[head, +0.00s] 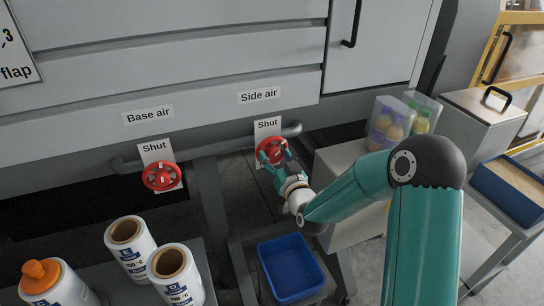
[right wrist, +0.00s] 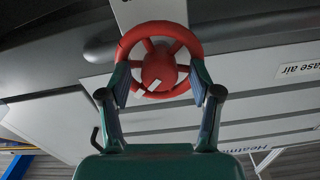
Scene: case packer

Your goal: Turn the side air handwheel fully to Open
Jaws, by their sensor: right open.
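The side air handwheel (head: 271,150) is a red spoked wheel on the grey pipe, under a "Side air" label (head: 259,96) and a plate (head: 267,127) reading "Shut". My right gripper (head: 273,160) is at this wheel, its fingers partly over the lower rim. In the right wrist view the red wheel (right wrist: 160,60) fills the space ahead, and my open fingers (right wrist: 160,92) stand on either side of its lower half. I cannot tell whether they touch the rim. My left gripper is not in view.
The base air handwheel (head: 162,177), also red with a "Shut" plate, is to the left on the same pipe (head: 215,147). A blue bin (head: 291,268) is below. Rolls (head: 126,250) and an orange-capped bottle (head: 48,284) stand at lower left. Bagged bottles (head: 389,124) stand right of the wheel.

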